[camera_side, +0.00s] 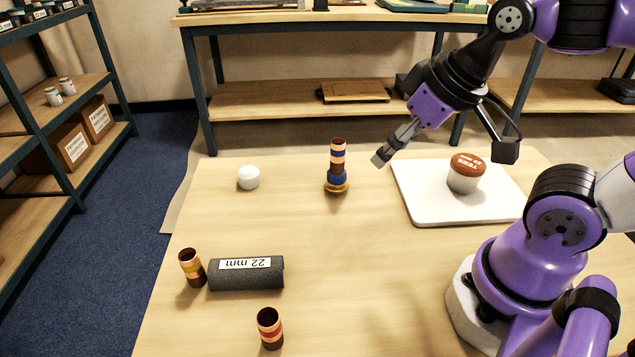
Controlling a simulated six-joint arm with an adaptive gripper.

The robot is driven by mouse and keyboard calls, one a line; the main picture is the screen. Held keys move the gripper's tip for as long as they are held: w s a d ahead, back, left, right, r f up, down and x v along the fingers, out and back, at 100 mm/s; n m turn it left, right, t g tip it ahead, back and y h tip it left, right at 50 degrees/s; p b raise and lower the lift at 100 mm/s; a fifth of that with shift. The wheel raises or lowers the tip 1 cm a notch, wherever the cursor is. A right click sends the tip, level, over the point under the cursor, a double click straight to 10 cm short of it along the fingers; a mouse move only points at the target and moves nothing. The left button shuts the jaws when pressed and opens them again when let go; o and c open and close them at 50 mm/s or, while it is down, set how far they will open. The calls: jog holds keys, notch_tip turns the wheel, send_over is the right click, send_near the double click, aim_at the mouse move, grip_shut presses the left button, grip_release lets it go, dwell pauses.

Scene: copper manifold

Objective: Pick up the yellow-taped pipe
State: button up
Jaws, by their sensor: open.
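The yellow-taped pipe (192,267) is a short copper tube with a yellow band. It stands upright at the left of the table, at the left end of a dark grey foam sleeve labelled 22 mm (247,280). Whether it touches the sleeve is hard to tell. My gripper (381,158) is open and empty, above the far part of the table and tilted down to the left. It is well away from the yellow-taped pipe, up and to its right.
A red-taped pipe (270,329) stands at the front. A blue-taped pipe (338,155) stands upright on a blue and brass-coloured base (337,183). A white round cap (248,177) lies at back left. A copper-lidded tub (465,178) stands on a white board (440,212). The table middle is clear.

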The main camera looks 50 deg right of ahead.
jog(key=shift+o, duration=0.5)
jog(key=n+g+y, duration=0.3)
jog(key=n, duration=0.7)
send_near(189, 254)
jog(key=f, duration=0.2)
jog(key=x, duration=0.4)
jog(key=shift+w+a+f, duration=0.15)
jog(key=shift+w+a, duration=0.05)
jog(key=shift+a, duration=0.1)
jog(key=x, duration=0.6)
jog(key=shift+w+a+f, duration=0.1)
jog(key=shift+y, duration=0.3)
